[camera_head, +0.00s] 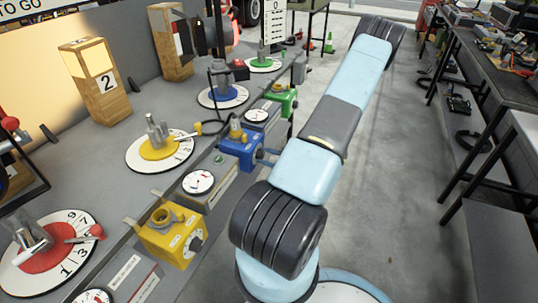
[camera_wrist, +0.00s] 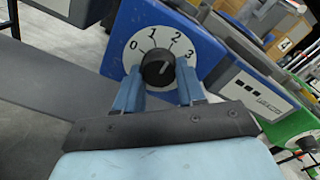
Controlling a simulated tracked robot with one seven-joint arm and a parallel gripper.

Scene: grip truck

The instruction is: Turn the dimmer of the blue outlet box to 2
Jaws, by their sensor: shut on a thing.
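The blue outlet box (camera_wrist: 205,55) fills the upper middle of the wrist view, tilted in the picture. Its white dial (camera_wrist: 140,42) is marked 0, 1, 2 and 3. The black dimmer knob (camera_wrist: 157,67) sits at the dial's centre. My gripper (camera_wrist: 159,78) has one blue finger on each side of the knob and is shut on it. A pale mark on the knob seems to point up and right, but I cannot tell which number it meets.
A yellow box (camera_head: 172,235) stands nearer along the bench edge, and a green box (camera_head: 283,98) stands farther along. Dials with coloured discs, such as the yellow disc (camera_head: 160,148), lie on the bench. A black workbench (camera_head: 490,70) is at right, with open floor between.

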